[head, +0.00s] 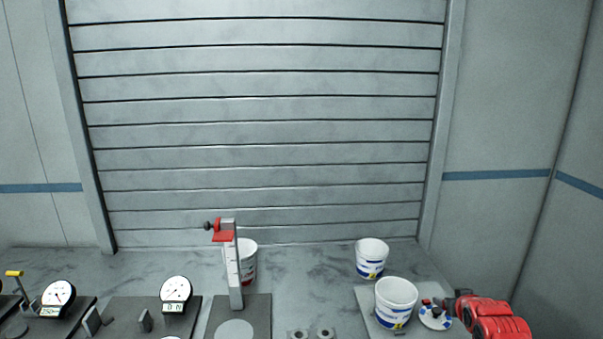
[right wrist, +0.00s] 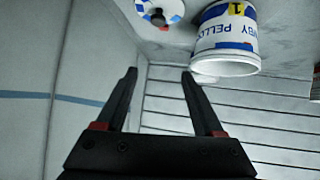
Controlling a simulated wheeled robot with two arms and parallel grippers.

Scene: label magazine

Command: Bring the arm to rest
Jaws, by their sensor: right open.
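My right arm comes in at the lower right of the head view, red, with its dark gripper (head: 452,301) beside a round white disc with blue and red marks (head: 435,316). In the right wrist view the two black fingers (right wrist: 160,75) are spread apart with nothing between them. The disc (right wrist: 158,10) and a white tub with a blue and yellow label (right wrist: 226,38) show beyond the fingertips, upside down. My left gripper is not in view.
The labelled tub (head: 396,303) stands on a grey plate (head: 373,325), with another tub (head: 371,259) behind it. A third tub (head: 249,262) is partly hidden by an upright post with a red clamp (head: 236,275). Dial gauges (head: 175,293) stand at left. A slatted shutter (head: 260,130) closes the back.

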